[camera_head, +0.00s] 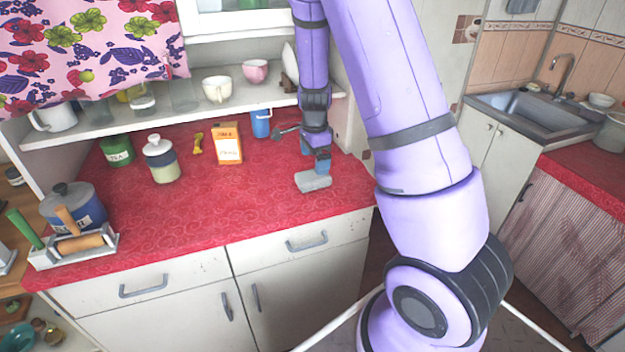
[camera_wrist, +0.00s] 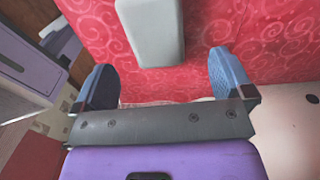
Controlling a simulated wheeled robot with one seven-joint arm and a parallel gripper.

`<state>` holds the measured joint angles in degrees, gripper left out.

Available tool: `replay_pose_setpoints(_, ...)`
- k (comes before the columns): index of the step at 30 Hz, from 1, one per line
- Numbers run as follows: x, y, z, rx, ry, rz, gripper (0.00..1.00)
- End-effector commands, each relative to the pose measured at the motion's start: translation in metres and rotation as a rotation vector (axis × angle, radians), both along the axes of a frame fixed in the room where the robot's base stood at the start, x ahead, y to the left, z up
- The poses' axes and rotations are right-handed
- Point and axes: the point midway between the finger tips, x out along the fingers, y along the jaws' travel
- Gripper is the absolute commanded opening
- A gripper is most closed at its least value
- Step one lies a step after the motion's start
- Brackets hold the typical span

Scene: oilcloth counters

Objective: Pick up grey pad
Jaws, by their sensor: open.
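The grey pad (camera_head: 314,181) lies on the red oilcloth counter (camera_head: 262,197) near its front right part. My gripper (camera_head: 318,166) is directly above and beside the pad in the head view, pointing down. In the wrist view the pad (camera_wrist: 150,30) shows at the top centre, cut off by the frame edge. The two blue fingers of my gripper (camera_wrist: 164,82) are spread wide, with nothing between them. The pad lies beyond the fingertips, roughly centred between them. I cannot tell whether a finger touches it.
A blue cup (camera_head: 261,124), an orange and white box (camera_head: 227,144) and a lidded jar (camera_head: 161,160) stand behind and left of the pad. The counter left of the pad is clear.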

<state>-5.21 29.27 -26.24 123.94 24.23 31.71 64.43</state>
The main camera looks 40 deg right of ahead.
Motion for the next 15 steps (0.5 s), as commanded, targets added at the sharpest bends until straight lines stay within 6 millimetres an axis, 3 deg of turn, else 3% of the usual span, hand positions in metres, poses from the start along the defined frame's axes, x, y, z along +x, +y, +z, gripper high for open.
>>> replay_pose_setpoints(7, -0.001, 0.002, -0.017, 0.0, 0.002, 0.001, 0.99)
replay_pose_setpoints(15, -0.003, 0.007, -0.052, 0.0, 0.002, -0.001, 0.99)
